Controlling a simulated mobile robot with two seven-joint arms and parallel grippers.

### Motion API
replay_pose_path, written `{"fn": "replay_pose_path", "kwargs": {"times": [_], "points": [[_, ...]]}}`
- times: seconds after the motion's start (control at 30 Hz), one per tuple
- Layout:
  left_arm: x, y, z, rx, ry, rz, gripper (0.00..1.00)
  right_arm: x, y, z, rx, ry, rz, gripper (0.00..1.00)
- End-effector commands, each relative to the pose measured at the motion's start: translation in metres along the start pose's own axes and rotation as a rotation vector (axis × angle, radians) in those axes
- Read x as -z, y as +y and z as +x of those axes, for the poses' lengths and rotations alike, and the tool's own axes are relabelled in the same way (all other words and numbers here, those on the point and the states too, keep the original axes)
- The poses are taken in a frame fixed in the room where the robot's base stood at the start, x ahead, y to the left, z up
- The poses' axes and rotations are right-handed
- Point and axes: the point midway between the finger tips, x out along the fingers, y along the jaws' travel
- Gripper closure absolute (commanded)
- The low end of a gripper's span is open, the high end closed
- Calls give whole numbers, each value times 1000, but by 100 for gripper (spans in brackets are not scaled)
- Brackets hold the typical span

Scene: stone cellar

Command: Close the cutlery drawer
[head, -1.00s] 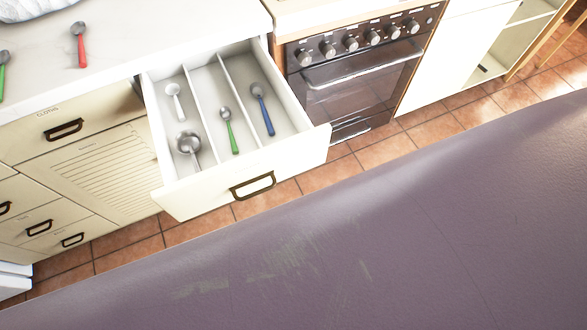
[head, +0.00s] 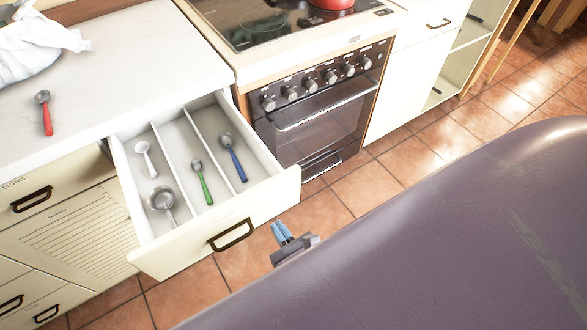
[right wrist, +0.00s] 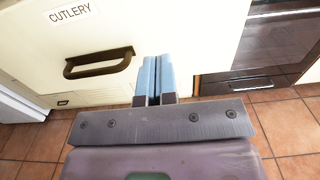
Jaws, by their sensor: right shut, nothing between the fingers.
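The cutlery drawer (head: 205,222) stands pulled out from the counter in the head view, with a dark handle (head: 231,235) on its front. Inside lie a white spoon, a ladle (head: 162,200), a green-handled spoon (head: 202,181) and a blue-handled spoon (head: 234,158), between dividers. My right gripper (head: 281,232) is shut and empty, in front of the drawer and right of its handle. In the right wrist view its blue fingers (right wrist: 157,76) are together before the drawer front (right wrist: 190,30), labelled CUTLERY, with the handle (right wrist: 98,63) to their left. I cannot tell if they touch it. My left gripper is not in view.
An oven (head: 318,115) with knobs stands right of the drawer, a red pot (head: 332,4) on its hob. A red-handled spoon (head: 45,112) and a white cloth (head: 38,40) are on the worktop (head: 120,60). Other drawers are shut at left. Tiled floor (head: 330,210) lies in front.

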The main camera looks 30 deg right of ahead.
Motion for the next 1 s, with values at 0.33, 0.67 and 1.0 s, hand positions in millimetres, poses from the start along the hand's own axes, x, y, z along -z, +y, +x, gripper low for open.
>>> {"fn": "replay_pose_path", "kwargs": {"times": [0.33,0.67,1.0], "points": [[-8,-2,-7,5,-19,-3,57,-1,0,40,0,-1,-1,100],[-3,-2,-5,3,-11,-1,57,0,0,43,-1,1,-1,100],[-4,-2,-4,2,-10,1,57,0,0,55,1,-1,0,100]]}}
